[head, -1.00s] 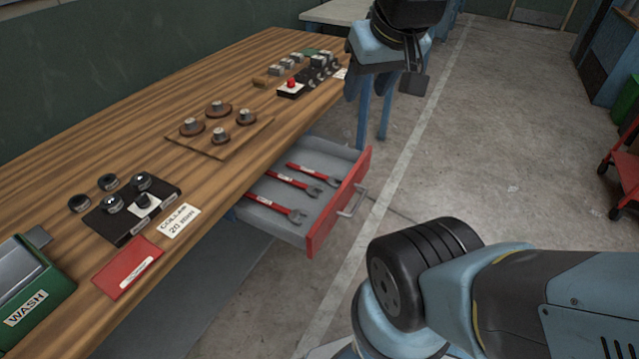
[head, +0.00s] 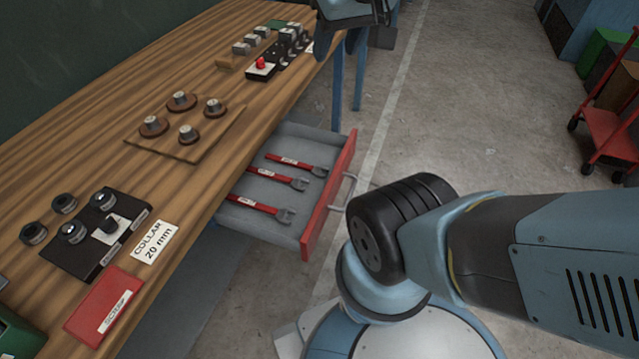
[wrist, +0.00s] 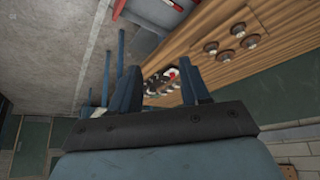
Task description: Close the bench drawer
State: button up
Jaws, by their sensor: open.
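The bench drawer (head: 290,236) is pulled out from under the wooden bench, with a grey tray, a red front (head: 327,205) and a metal bar handle (head: 345,192). Several red-handled wrenches (head: 275,182) lie inside it. My gripper (head: 347,42) is at the top of the head view, beyond the drawer and near the bench's far end, apart from the drawer and its handle. In the wrist view my gripper (wrist: 160,90) has its two fingers spread with nothing between them. Part of the drawer (wrist: 155,14) shows at the top there.
The bench top (head: 90,125) carries a board of collars (head: 175,148), a black fixture (head: 75,262), a red booklet (head: 105,305) and a red-button box (head: 261,67). A red cart (head: 612,130) stands far right. Floor beyond the drawer is clear.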

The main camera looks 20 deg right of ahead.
aim_at(298, 142)
jog(key=z, duration=0.7)
jog(key=k, duration=1.75)
jog(key=u, duration=0.9)
jog(key=i, duration=1.05)
jog(key=z, duration=0.05)
